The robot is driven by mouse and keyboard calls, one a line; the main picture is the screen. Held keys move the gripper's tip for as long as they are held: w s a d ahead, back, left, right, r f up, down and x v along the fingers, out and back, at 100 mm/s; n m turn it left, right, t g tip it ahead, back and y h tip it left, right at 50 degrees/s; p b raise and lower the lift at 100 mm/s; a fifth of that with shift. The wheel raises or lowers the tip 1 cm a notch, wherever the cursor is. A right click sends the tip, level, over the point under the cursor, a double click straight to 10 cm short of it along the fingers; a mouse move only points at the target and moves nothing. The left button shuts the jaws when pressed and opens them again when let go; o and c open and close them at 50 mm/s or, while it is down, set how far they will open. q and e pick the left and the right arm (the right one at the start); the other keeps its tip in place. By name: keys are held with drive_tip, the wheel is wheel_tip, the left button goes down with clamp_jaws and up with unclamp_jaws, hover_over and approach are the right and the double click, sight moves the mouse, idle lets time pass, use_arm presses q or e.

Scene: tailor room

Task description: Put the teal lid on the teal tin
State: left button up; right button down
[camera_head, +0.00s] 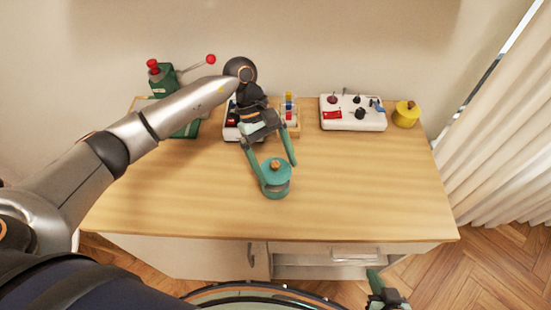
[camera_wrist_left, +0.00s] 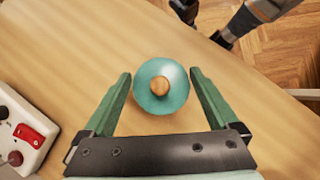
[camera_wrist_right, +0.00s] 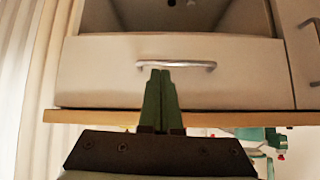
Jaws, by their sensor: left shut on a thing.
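The teal lid (camera_head: 279,168) has a round wooden knob and sits at the front middle of the table. It also shows in the left wrist view (camera_wrist_left: 150,97) between the fingertips. The teal tin (camera_head: 275,192) appears directly beneath the lid; from above it is mostly hidden. I cannot tell whether the lid is fully seated or slightly raised. My left gripper (camera_head: 279,176) reaches down from behind, with one finger on each side, shut on the lid. My right gripper (camera_head: 374,281) is low in front of the table; in the right wrist view its fingers (camera_wrist_right: 160,98) are together and empty.
A yellow tin (camera_head: 405,114) stands at the back right beside a white board with small parts (camera_head: 353,122). A green device with red knobs (camera_head: 185,129) is at the back left. A drawer handle (camera_wrist_right: 176,65) is close to my right fingers. The table's front and right are clear.

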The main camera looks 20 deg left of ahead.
sight(276, 171)
use_arm(q)
drive_tip(key=shift+f+b, duration=0.35)
drive_tip(key=shift+f, duration=0.85)
drive_tip(key=shift+b, duration=0.5)
idle(0.3)
drive_tip(key=shift+b, duration=0.45)
drive_tip(key=shift+f+b, duration=0.65)
drive_tip(key=shift+b, duration=0.05)
drive_tip(key=o, duration=0.9)
drive_tip(key=shift+o, duration=0.2)
